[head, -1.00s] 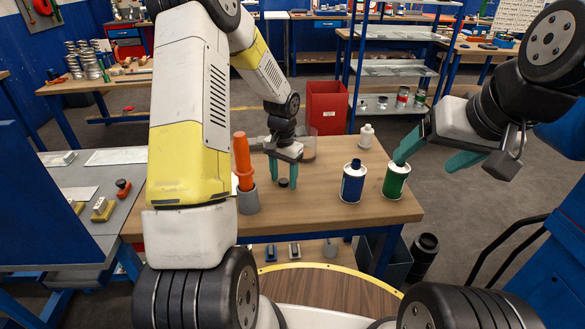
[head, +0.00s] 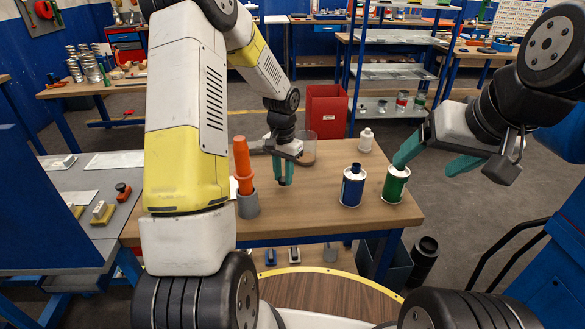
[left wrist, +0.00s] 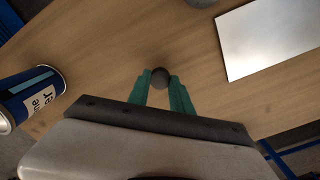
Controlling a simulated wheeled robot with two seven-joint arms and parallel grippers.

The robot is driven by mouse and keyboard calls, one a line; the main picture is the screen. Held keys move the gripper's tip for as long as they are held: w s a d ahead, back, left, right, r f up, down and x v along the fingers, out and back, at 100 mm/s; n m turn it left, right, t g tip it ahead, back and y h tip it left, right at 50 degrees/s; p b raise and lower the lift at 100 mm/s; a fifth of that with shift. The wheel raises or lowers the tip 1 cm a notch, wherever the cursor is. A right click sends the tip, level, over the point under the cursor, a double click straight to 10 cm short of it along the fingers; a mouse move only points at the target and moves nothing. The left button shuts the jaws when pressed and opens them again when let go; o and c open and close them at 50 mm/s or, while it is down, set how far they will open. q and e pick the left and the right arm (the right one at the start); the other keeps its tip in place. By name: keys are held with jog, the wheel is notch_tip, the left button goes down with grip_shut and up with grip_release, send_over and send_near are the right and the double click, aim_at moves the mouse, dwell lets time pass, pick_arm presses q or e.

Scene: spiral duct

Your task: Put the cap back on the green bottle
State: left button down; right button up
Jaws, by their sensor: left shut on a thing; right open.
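The green bottle (head: 396,185) stands upright at the right end of the wooden table; its top is pale, with no dark cap on it. A small dark round cap (left wrist: 160,78) sits between the fingertips of my left gripper (left wrist: 166,82) in the left wrist view. In the head view this gripper (head: 283,179) points down, shut on the cap, low over the table's middle; the fingers hide most of the cap. My right gripper (head: 432,160) is open; its left finger overlaps the green bottle's top in the picture, and I cannot tell whether they touch.
A blue bottle (head: 353,187) with a dark cap stands between my left gripper and the green bottle. An orange tool (head: 243,160) stands in a grey cup (head: 248,204) to the left. A small white bottle (head: 366,140) and a red bin (head: 326,112) are behind.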

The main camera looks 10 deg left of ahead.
pick_arm(q)
notch_tip(320, 180, up, 8)
jog(key=shift+f, duration=0.1)
dwell(0.4)
